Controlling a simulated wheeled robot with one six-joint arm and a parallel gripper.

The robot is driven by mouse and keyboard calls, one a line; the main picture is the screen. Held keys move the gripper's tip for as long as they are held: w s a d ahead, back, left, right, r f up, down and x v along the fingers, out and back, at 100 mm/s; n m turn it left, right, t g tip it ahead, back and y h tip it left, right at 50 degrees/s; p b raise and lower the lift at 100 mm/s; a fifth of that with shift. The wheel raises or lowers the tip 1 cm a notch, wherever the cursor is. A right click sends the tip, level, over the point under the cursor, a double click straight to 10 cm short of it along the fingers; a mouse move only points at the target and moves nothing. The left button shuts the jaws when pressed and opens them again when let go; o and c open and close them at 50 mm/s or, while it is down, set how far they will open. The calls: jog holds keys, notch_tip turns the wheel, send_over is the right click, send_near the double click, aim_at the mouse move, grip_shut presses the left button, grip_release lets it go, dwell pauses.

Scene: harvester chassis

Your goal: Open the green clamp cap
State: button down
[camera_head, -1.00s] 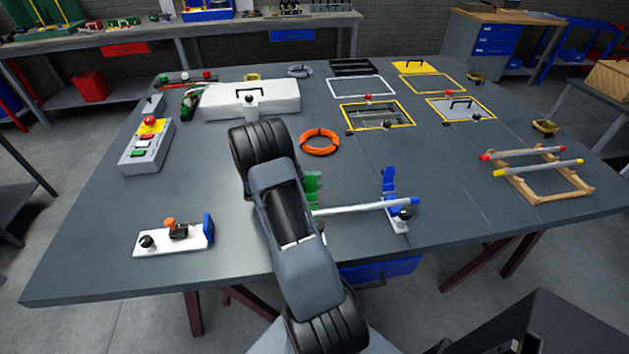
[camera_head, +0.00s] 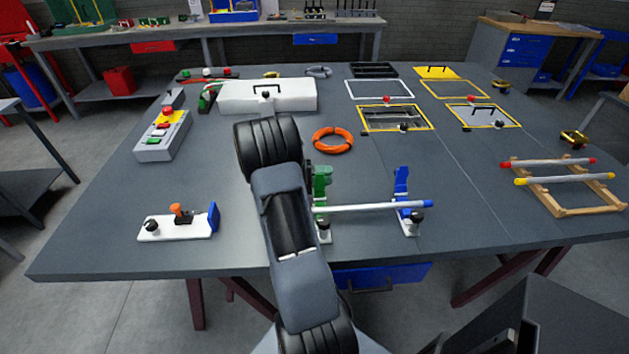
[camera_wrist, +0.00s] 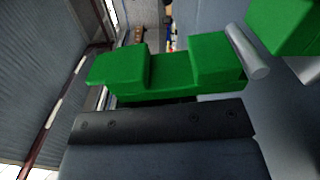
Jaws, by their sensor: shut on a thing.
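The green clamp (camera_head: 321,184) stands near the table's front edge in the head view, at the left end of a white rod (camera_head: 370,207) with a blue tip. My arm covers its left side and my gripper there. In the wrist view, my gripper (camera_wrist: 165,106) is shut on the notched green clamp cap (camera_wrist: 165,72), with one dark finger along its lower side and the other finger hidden. Another green part of the clamp (camera_wrist: 285,22) is at the top right, and the grey rod (camera_wrist: 248,50) lies between them, apart from the held piece.
An orange ring (camera_head: 333,140) lies behind. Bare table lies between the clamps and the rack.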

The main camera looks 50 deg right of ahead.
jog(key=c, duration=0.9)
grip_release()
jog(key=shift+c, duration=0.2)
jog(key=b+v, duration=0.2)
jog(key=v, duration=1.1)
jog(key=shift+w+a, duration=0.25)
jog(key=shift+w, duration=0.05)
